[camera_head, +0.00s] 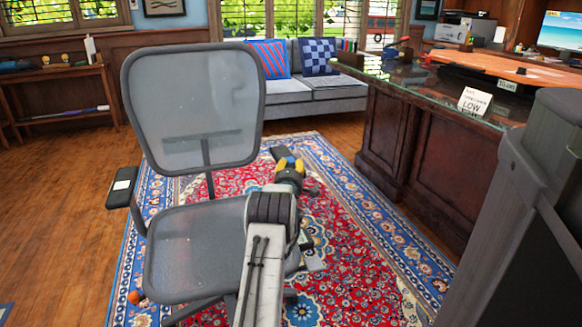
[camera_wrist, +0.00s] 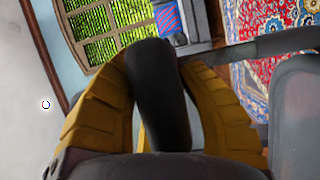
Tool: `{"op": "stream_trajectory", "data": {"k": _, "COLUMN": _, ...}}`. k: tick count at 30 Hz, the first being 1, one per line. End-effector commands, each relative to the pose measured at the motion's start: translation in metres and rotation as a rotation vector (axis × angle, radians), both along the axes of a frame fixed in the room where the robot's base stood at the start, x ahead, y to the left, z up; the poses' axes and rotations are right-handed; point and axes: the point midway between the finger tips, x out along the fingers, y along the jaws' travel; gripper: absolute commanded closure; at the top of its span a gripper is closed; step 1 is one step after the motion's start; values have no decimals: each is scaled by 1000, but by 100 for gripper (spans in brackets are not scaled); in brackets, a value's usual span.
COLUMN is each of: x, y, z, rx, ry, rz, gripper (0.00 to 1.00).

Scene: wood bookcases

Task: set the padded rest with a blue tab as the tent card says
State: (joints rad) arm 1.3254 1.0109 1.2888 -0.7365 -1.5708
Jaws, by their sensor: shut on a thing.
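A grey mesh office chair (camera_head: 195,115) stands on the rug. Its right padded rest (camera_head: 281,153), dark, is between the yellow fingers of my gripper (camera_head: 290,164). In the wrist view my gripper (camera_wrist: 160,110) is shut on this black pad (camera_wrist: 163,95), one finger on each side. I see no blue tab on it; part of the pad is hidden by the fingers. The left padded rest (camera_head: 122,187) is black with a whitish tab on top and sits lower in the picture. The tent card (camera_head: 475,102) on the desk reads LOW; its smaller lines are unclear.
The glass-topped wooden desk (camera_head: 395,135) stands to the right of the chair. A grey sofa (camera_head: 330,93) with two cushions is behind. A low shelf (camera_head: 55,103) is at the far left. Bare wooden floor (camera_head: 55,200) lies left of the chair.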

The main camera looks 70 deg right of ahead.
Motion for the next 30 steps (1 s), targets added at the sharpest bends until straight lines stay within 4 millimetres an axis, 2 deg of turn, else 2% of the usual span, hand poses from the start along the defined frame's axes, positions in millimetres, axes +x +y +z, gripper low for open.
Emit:
{"op": "stream_trajectory", "data": {"k": 1, "x": 0, "y": 0, "z": -12, "rx": 12, "ry": 3, "rz": 0, "gripper": 100}}
{"op": "stream_trajectory", "data": {"k": 5, "x": 0, "y": 0, "z": -32, "rx": 14, "ry": 3, "rz": 0, "gripper": 100}}
{"op": "stream_trajectory", "data": {"k": 13, "x": -1, "y": 1, "z": -36, "rx": 16, "ry": 4, "rz": -1, "gripper": 100}}
{"op": "stream_trajectory", "data": {"k": 14, "x": -1, "y": 1, "z": -37, "rx": 16, "ry": 4, "rz": -1, "gripper": 62}}
{"op": "stream_trajectory", "data": {"k": 22, "x": -1, "y": 1, "z": -37, "rx": 18, "ry": 5, "rz": -1, "gripper": 38}}
{"op": "stream_trajectory", "data": {"k": 30, "x": -1, "y": 1, "z": -36, "rx": 16, "ry": 3, "rz": -1, "gripper": 38}}
